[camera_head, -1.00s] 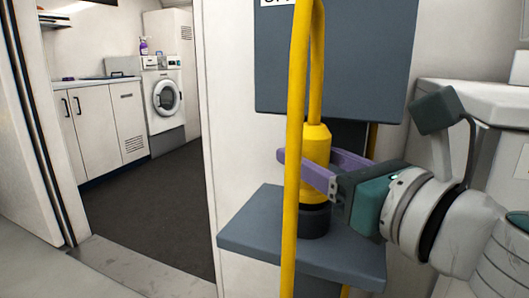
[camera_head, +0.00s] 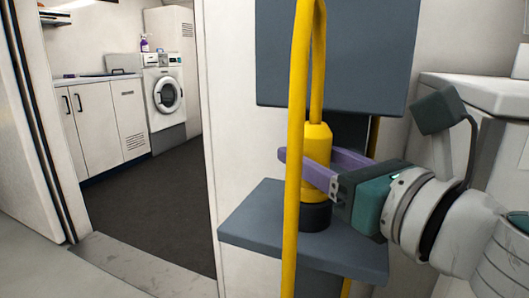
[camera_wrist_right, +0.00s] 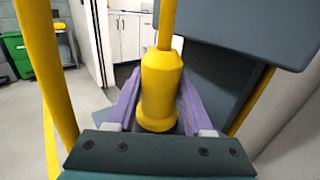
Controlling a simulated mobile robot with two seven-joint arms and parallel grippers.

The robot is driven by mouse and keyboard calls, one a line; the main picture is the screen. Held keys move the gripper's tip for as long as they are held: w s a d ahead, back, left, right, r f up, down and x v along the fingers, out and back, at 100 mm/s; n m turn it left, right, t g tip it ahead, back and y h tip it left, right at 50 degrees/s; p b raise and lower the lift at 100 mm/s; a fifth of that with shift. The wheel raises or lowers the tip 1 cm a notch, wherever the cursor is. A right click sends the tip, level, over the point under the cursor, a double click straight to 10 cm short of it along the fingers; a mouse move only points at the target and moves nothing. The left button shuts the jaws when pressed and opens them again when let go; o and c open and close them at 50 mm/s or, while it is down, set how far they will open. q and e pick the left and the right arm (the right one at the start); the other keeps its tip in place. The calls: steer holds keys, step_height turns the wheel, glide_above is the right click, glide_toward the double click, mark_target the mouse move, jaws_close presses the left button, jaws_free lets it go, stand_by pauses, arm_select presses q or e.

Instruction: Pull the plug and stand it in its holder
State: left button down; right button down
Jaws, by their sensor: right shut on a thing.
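The yellow plug (camera_head: 316,138) stands upright with its yellow cable rising from the top. Its lower end meets a short black round piece (camera_head: 315,217) on a grey shelf (camera_head: 265,225); I cannot tell whether that is the holder or part of the plug. My right gripper (camera_head: 312,162) comes in from the right, its purple fingers shut around the plug's body. In the right wrist view the plug (camera_wrist_right: 158,90) sits between both fingers, and its lower end is hidden. My left gripper is not in view.
A yellow cable (camera_head: 292,190) hangs in front of the shelf, close to the gripper. A grey panel (camera_head: 350,55) overhangs the plug. A white counter (camera_head: 480,95) is at the right. An open doorway at the left shows cabinets (camera_head: 95,125) and a washing machine (camera_head: 166,95).

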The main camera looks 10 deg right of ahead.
steer(key=shift+f, duration=0.2)
steer(key=shift+c, duration=1.1)
jaws_free()
steer(key=v, duration=0.8)
steer(key=shift+s+f+b, duration=0.1)
steer(key=shift+s+b, duration=0.05)
steer(key=shift+b, duration=0.15)
steer(key=shift+v, duration=0.75)
steer(key=shift+d, duration=0.1)
steer(key=shift+s, duration=0.1)
